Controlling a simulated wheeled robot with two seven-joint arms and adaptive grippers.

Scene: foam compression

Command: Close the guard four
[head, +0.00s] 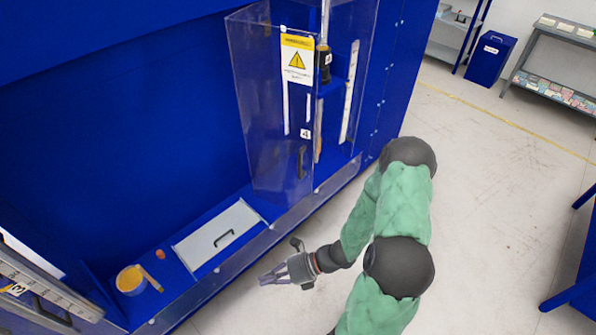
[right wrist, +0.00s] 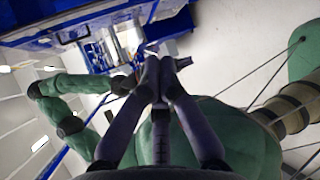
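Guard four is a clear, blue-tinted panel (head: 265,125) with a yellow warning sign (head: 297,58), a "4" label (head: 305,133) and a dark handle (head: 301,162). In the head view it stands swung out from its bay, to the left of the bay opening, so it is open. My right gripper (head: 268,278) is below the guard, in front of the machine's front edge, and apart from the handle. Its purple fingers are extended with a small gap and hold nothing. They also show in the right wrist view (right wrist: 160,68). My left gripper is not in view.
A black cylinder (head: 323,65) sits in the bay. Another panel marked "3" (head: 16,289) is at lower left.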

